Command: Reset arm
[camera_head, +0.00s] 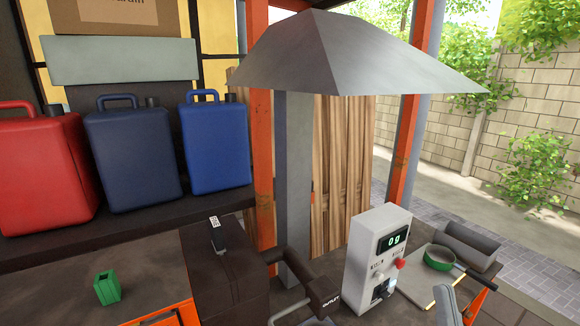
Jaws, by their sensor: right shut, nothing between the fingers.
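My right gripper (385,290) seems to be the small dark and pale part low in front of the white control box, though it is small and hard to make out. It is shut, with nothing seen between its fingers. I cannot tell whether it touches the box. My left gripper is not in view.
The white control box (376,257) shows "0g" and has a red button. A green pan (440,258) and a pale board (430,297) are to its right. A dark machine (226,270) with an outlet pipe (322,290) stands left, beside a green container (107,288). Jerrycans (135,160) line a shelf.

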